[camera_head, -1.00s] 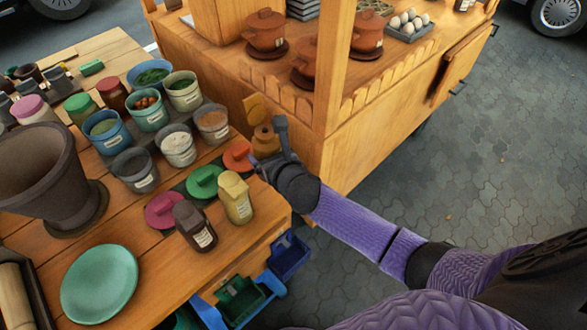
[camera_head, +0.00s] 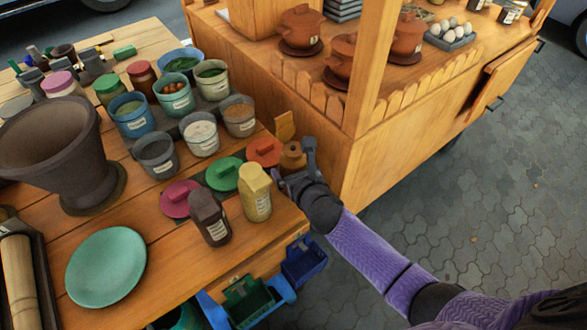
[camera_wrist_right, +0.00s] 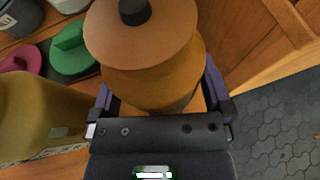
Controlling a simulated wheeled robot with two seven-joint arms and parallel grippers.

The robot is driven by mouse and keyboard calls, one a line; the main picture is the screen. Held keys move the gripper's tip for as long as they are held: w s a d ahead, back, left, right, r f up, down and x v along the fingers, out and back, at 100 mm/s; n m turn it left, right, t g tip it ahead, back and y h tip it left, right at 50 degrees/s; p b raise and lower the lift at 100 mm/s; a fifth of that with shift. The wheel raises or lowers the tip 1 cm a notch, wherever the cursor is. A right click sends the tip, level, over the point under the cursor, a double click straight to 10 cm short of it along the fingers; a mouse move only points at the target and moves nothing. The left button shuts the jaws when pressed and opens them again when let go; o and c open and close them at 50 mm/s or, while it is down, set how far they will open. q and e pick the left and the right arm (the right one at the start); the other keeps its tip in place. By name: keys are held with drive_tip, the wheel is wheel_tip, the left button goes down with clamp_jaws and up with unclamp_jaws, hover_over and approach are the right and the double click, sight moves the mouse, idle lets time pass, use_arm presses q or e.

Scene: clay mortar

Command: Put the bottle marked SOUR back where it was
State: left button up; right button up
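A squat brown bottle (camera_head: 292,157) with a dark cap stands at the right edge of the wooden table; it fills the upper middle of the right wrist view (camera_wrist_right: 150,55). My right gripper (camera_head: 295,165) is at this bottle, its fingers spread wide on either side. A yellow bottle (camera_head: 255,195) and a dark brown bottle (camera_head: 209,217) stand to the left, upright and labelled. The label writing is too small to read, and I see no label on the bottle at my gripper. I cannot tell which is marked SOUR. My left gripper is not in view.
Pink (camera_head: 180,198), green (camera_head: 222,174) and red (camera_head: 264,151) lids lie behind the bottles. Several labelled pots stand farther back. A green plate (camera_head: 106,266) lies front left. A wooden stall (camera_head: 400,145) with clay pots rises right behind my gripper.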

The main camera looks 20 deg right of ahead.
drive_tip(key=shift+r, duration=0.2)
drive_tip(key=a+p+v, duration=0.1)
drive_tip(key=p+v, duration=0.4)
drive_tip(key=v, duration=0.7)
drive_tip(key=s+d+f+m+g+h, duration=0.1)
drive_tip(key=s+d+f+m+g, duration=0.15)
drive_tip(key=s+f+m, duration=0.4)
drive_tip(key=s+d+f+m+g, duration=0.2)
drive_tip(key=s+f+m+g, duration=0.1)
drive_tip(key=f+m, duration=0.55)
drive_tip(key=s+f+m+g, duration=0.3)
drive_tip(key=s+f+m, duration=0.3)
drive_tip(key=s+m, duration=0.3)
drive_tip(key=s+f+m+g, duration=0.4)
drive_tip(key=s+f+m, duration=0.2)
drive_tip(key=s+m, duration=0.4)
drive_tip(key=s, duration=0.4)
drive_tip(key=shift+d+f, duration=0.15)
drive_tip(key=shift+d, duration=0.1)
